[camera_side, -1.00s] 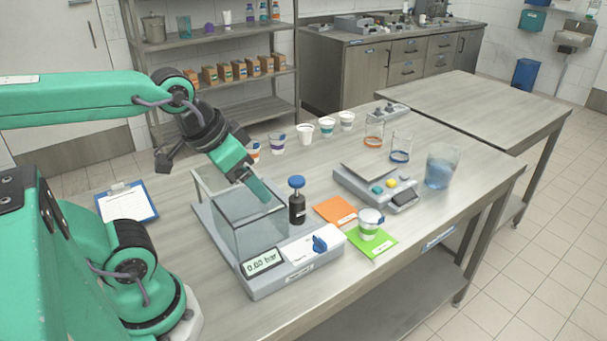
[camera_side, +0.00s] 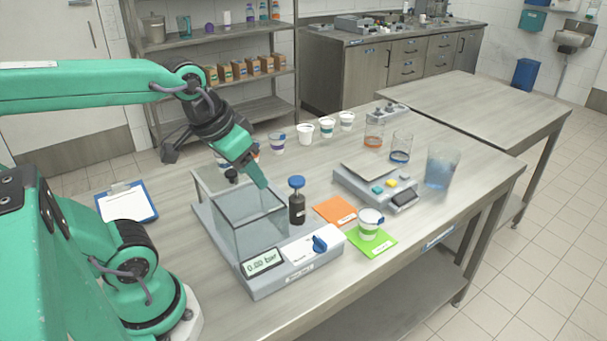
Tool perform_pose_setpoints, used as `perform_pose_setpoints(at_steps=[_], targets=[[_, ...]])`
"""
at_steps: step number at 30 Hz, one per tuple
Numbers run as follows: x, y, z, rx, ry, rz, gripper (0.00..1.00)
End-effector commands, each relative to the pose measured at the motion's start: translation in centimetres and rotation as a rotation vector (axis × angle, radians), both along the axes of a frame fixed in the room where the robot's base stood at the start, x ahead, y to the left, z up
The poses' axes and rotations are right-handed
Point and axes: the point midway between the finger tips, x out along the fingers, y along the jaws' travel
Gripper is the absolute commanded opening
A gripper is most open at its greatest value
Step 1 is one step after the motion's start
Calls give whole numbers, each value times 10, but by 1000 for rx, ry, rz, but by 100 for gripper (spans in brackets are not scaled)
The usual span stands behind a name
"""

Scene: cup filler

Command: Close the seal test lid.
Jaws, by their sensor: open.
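The seal test box is a clear-walled chamber (camera_side: 243,222) on a grey base, with a display reading 0.00 bar and a blue knob (camera_side: 320,243) on its front panel. Its lid (camera_side: 208,181) stands open at the back left of the chamber. A small dark knob (camera_side: 231,175) shows near the lid, partly beside my arm. My gripper (camera_side: 263,184) points down above the chamber's back right rim, open and empty. It appears apart from the lid; its second finger is mostly hidden.
A dark bottle with a blue cap (camera_side: 297,205) stands close right of the chamber. Orange (camera_side: 336,212) and green cards lie in front, a cup (camera_side: 369,224) on the green one. A grey device (camera_side: 375,188) and several cups stand farther back.

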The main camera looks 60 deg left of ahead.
Motion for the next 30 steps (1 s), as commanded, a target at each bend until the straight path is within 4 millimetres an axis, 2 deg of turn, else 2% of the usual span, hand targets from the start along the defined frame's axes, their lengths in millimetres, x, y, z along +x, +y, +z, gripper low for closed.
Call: perform_pose_setpoints(at_steps=[12,21,25,30], targets=[[30,79,-2,-68,209,342,50],[37,146,-15,-142,347,580,50],[37,165,-20,-166,384,644,50],[36,176,-23,-180,404,681,50]])
